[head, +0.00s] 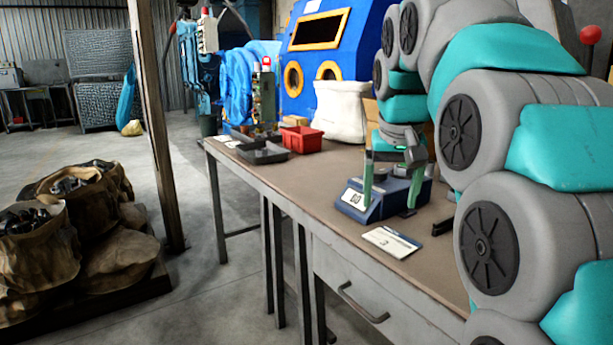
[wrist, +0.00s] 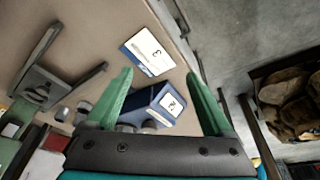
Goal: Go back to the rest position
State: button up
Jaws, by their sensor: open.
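My gripper (head: 390,203) has green fingers and hangs pointing down over the workbench (head: 300,190), at a blue block-like holder (head: 375,212) with a white label. In the wrist view my gripper (wrist: 160,74) has its fingers spread wide. The blue holder (wrist: 140,100) shows between them there, with no object visibly pinched. Whether the fingers touch the holder I cannot tell. My teal and grey arm fills the right of the head view and hides part of the bench.
A card marked 3 (head: 392,242) lies near the bench's front edge. A red bin (head: 300,139), a dark tray (head: 262,153) and a white sack (head: 341,110) stand farther back. A wooden post (head: 157,130) and brown sacks (head: 60,225) are left of the bench, with open floor between.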

jog(key=s+f+g, duration=0.2)
jog(key=s+f, duration=1.2)
jog(key=s, duration=0.3)
jog(key=s+f+n+g, duration=0.1)
jog(key=s+f+g, duration=0.2)
jog(key=s+f, duration=1.1)
jog(key=s, duration=0.2)
jog(key=shift+s+y, duration=0.3)
jog(key=shift+s, duration=0.05)
jog(key=shift+c, duration=0.3)
